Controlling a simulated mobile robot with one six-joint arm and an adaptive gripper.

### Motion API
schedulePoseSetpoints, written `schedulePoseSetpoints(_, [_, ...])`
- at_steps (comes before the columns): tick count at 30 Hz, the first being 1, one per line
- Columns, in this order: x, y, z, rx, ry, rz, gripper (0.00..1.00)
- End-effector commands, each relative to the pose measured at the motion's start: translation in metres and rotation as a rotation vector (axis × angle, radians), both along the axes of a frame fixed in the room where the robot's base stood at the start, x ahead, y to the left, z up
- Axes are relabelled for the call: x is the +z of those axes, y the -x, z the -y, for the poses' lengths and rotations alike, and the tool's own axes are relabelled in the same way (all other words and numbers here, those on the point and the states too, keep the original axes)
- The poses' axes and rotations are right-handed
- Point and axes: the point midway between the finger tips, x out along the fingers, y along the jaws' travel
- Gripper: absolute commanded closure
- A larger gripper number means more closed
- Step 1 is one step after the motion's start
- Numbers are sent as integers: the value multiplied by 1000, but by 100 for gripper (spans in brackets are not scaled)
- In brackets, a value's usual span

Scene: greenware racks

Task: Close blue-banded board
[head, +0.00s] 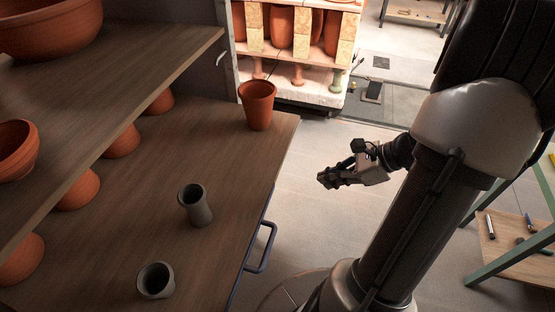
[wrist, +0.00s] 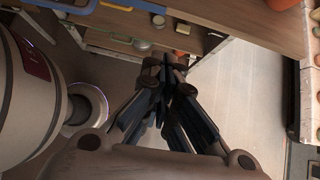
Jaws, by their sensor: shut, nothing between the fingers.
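A wooden board (head: 235,150) with a dark bluish front edge and a looped handle (head: 264,248) juts out past the shelf above it. My gripper (head: 323,179) is shut and empty, in the air to the right of the board's front edge, apart from the handle. In the wrist view the fingers (wrist: 166,68) are together with nothing between them. A blue strip (wrist: 66,5) shows at that view's top left; I cannot tell if it belongs to this board.
An upper shelf (head: 130,75) holds terracotta bowls (head: 48,25), and more terracotta pots stand under it. A loaded kiln stack (head: 300,60) is at the back. A green-legged bench (head: 510,250) with tools stands at right. The floor (head: 320,225) before the board is clear.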

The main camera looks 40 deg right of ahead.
Motion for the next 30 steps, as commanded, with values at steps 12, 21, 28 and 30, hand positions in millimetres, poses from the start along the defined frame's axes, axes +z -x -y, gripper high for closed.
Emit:
schedulePoseSetpoints(12, [-40,-27,-17,-37,-23,1,100])
schedulePoseSetpoints(21, [-73,-64,-45,-34,-17,3,100])
schedulePoseSetpoints(28, [-71,-83,-59,-37,-17,3,100])
schedulePoseSetpoints(30, [-71,-85,-61,-40,-17,3,100])
